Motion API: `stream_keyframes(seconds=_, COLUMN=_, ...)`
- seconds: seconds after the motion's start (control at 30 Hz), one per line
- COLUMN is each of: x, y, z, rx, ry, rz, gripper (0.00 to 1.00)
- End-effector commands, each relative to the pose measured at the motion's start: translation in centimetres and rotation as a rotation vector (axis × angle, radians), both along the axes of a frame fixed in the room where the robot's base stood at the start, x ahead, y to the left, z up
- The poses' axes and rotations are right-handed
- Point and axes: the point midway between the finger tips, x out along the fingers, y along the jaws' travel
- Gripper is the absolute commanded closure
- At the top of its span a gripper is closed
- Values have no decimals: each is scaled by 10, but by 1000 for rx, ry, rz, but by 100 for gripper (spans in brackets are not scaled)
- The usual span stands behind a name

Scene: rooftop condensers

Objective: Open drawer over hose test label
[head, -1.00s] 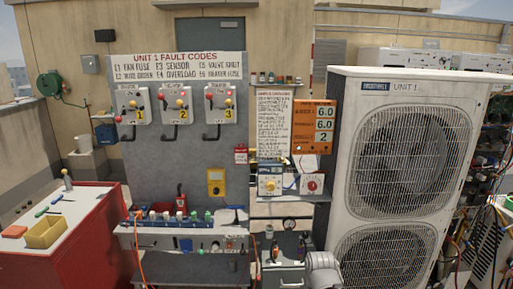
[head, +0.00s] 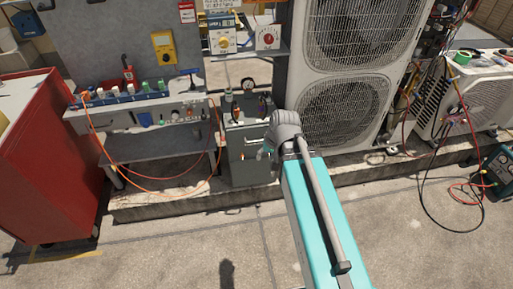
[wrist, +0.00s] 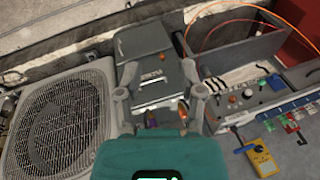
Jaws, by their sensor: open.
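A dark grey drawer cabinet (head: 250,150) stands on the ledge between the workbench and the large condenser. In the wrist view its grey face (wrist: 142,40) shows, with a pale bar handle (wrist: 153,84) and a small dark label above it, too small to read. My gripper (wrist: 159,67) is open, with one finger on either side of the handle area and nothing held. Whether the fingers touch the cabinet cannot be told. In the head view my wrist hides the fingers and the cabinet's right side. The drawer looks shut, though its edges are hard to make out.
The workbench (head: 150,125) with switches and an orange hose (head: 165,190) is left of the cabinet. The tall condenser (head: 345,75) stands close on its right. A red tool cabinet (head: 40,155) is far left. The paved floor in front is mostly clear.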

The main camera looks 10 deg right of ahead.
Motion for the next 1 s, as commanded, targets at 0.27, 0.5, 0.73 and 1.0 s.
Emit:
stream_keyframes(seconds=0.27, x=30, y=6, z=-49, rx=153, ry=-99, rz=-100, gripper=50)
stream_keyframes(seconds=0.5, x=55, y=8, z=-77, rx=286, ry=-182, rz=-195, gripper=50)
stream_keyframes(seconds=0.73, x=79, y=6, z=-102, rx=415, ry=-257, rz=-294, gripper=50)
stream_keyframes(seconds=1.0, x=105, y=-3, z=-128, rx=566, ry=-337, rz=-417, gripper=50)
